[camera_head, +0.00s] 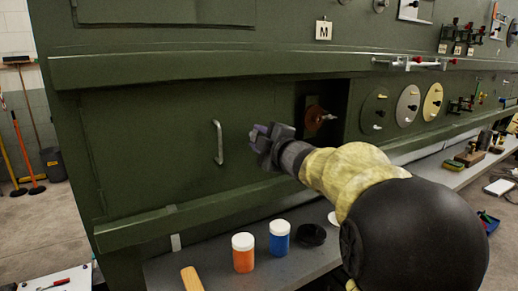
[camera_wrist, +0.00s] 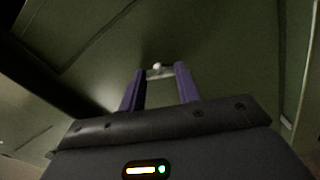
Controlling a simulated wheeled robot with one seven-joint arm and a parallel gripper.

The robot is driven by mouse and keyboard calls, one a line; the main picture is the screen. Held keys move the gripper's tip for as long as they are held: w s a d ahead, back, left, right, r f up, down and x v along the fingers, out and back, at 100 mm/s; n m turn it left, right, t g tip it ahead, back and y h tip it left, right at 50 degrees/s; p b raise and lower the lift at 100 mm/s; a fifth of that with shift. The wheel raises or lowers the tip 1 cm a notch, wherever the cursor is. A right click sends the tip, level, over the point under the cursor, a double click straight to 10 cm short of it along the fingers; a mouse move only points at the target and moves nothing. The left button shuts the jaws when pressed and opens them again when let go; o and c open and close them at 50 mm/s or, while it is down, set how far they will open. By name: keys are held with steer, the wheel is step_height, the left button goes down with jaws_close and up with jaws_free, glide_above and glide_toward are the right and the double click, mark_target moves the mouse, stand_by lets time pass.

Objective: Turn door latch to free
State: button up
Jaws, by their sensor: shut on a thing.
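The door latch (camera_wrist: 157,72) shows in the wrist view as a small pale metal piece with a rounded knob, set on a green panel. My gripper (camera_wrist: 160,70) has its two purple fingers on either side of the latch, shut on it. In the head view my gripper (camera_head: 260,132) is at the green door (camera_head: 150,150), near its right edge and right of the metal door handle (camera_head: 218,143). The latch is hidden there behind the fingers. I cannot tell the latch's exact angle.
Right of the door is a dark recess with a reddish-brown fitting (camera_head: 316,116). Round dials (camera_head: 407,104) sit further right. An orange jar (camera_head: 243,253) and a blue jar (camera_head: 279,238) stand on the grey ledge below my arm. A green rail (camera_head: 160,228) runs under the door.

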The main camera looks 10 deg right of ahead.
steer(key=shift+n+b, duration=1.25)
steer(key=shift+n, duration=0.75)
steer(key=o, duration=1)
steer(key=v, duration=1.7)
steer(key=shift+s+d, duration=0.1)
steer(key=shift+s, duration=0.1)
